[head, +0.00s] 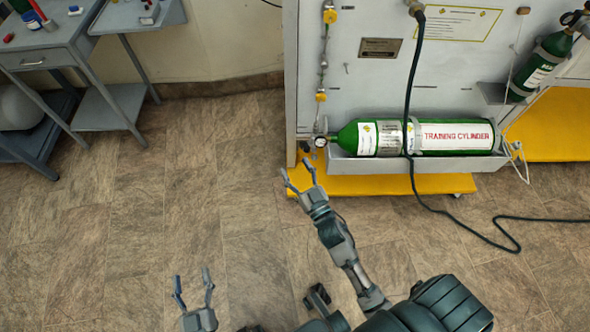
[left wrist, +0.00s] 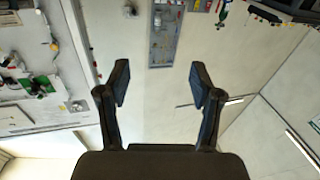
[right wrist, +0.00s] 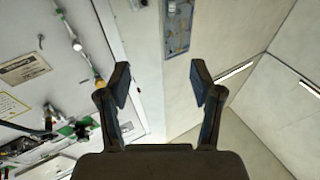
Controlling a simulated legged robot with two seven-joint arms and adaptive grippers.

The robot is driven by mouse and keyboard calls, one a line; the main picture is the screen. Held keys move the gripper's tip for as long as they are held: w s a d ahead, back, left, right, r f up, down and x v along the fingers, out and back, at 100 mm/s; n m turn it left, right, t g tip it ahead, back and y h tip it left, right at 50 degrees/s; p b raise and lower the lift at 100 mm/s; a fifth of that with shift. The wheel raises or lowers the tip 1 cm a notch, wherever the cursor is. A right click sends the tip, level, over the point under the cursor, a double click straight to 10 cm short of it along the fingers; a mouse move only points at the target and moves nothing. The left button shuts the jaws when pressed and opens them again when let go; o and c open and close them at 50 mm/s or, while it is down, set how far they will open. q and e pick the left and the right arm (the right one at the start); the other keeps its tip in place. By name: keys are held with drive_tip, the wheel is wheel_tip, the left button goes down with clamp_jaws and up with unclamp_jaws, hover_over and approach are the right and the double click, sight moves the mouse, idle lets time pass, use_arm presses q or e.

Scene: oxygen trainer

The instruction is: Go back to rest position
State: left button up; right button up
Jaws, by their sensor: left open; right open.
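My left gripper (head: 193,289) is at the bottom of the head view, over bare floor. It is open and empty, and its two fingers also show apart in the left wrist view (left wrist: 160,85). My right gripper (head: 298,176) is further right and higher in the head view, at the left end of the yellow base. It is open with nothing between its fingers, as the right wrist view (right wrist: 160,85) also shows. I cannot tell whether its tips touch the base or only overlap it in the picture.
A green training cylinder (head: 370,137) lies in a grey tray (head: 420,166) on the white panel (head: 352,85). A black hose (head: 411,90) hangs down and runs across the floor at right. A grey table (head: 45,48) stands upper left. Floor (head: 130,200) at left is clear.

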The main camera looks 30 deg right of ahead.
use_arm(q)
drive_tip(key=shift+d, duration=0.5)
use_arm(e)
drive_tip(key=shift+s+d, duration=0.15)
drive_tip(key=shift+d, duration=0.1)
use_arm(q)
drive_tip(key=shift+a, duration=0.35)
use_arm(e)
drive_tip(key=shift+a, duration=0.35)
